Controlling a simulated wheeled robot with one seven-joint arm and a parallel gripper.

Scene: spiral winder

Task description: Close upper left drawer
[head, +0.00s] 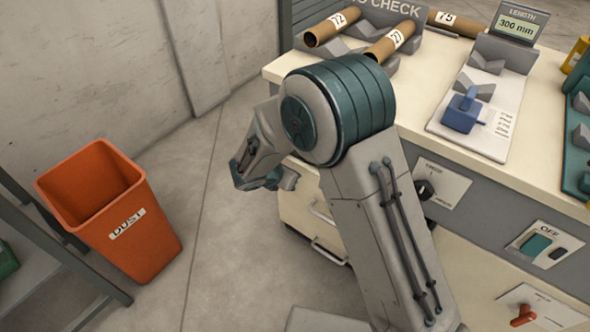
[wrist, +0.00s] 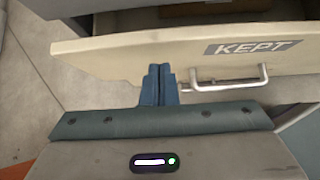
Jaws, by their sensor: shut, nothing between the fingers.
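The upper left drawer, labelled KEPT, is open and fills the wrist view, where its cream front (wrist: 130,52) shows with a metal handle (wrist: 230,80) at the right. Part of its dark inside, with something brown in it, shows beyond the front. In the head view my gripper (head: 287,180) is beside the cabinet's left end, and my arm hides much of the drawers.
An orange DUST bin (head: 135,235) stands on the floor at the left, with open floor between it and the cabinet. The cream bench top (head: 430,165) holds cardboard tubes (head: 390,42) and a blue block (head: 462,112). A lower drawer handle (head: 328,252) shows below.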

